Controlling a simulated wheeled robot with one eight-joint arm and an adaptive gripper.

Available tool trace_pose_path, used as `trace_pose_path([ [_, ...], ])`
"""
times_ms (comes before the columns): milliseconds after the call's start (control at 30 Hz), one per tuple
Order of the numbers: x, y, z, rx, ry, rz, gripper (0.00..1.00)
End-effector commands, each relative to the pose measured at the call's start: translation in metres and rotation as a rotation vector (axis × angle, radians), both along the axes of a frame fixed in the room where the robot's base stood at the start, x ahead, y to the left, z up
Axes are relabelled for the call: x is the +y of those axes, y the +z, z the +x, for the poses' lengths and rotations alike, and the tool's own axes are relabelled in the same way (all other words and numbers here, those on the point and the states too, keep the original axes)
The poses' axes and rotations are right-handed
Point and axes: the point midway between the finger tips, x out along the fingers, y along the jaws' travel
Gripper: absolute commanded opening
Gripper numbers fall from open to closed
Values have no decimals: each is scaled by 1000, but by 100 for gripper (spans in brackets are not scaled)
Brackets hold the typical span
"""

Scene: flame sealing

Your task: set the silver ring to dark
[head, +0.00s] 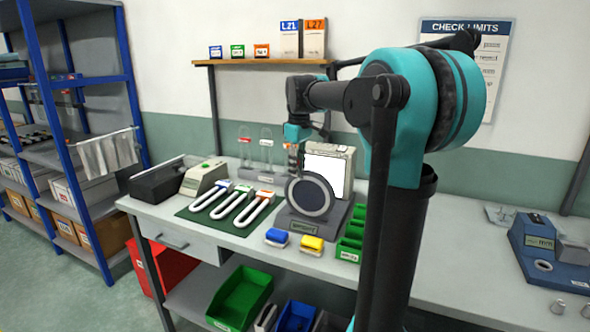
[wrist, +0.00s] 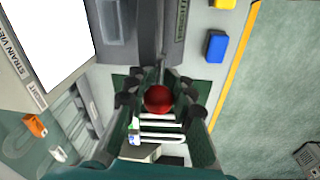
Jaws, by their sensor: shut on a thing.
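The silver ring (head: 288,200) surrounds a dark grey round disc on the front of the strain viewer (head: 303,226) on the bench. My gripper (head: 296,160) is at the upper left edge of the ring, in front of the viewer's lit white screen (head: 330,173). In the wrist view my gripper (wrist: 159,99) has its fingers closed on both sides of a red ball-shaped knob (wrist: 158,98). The knob is hidden by the fingers in the head view. How it joins the ring, and any dark mark, cannot be made out.
Several white U-shaped tubes (head: 229,204) lie on a green mat left of the viewer. A blue block (head: 277,237) and a yellow block (head: 311,244) stand in front. Green bins (head: 350,243) are close on the right. Glass pieces (head: 266,155) stand behind.

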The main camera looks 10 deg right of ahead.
Motion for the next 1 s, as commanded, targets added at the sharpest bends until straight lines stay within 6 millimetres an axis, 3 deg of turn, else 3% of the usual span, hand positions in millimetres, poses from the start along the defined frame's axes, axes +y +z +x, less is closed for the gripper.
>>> trace_pose_path([
  [500,-43,6,-26,-250,-10,366,0],
  [1000,-80,-10,-51,-501,-6,740,0],
])
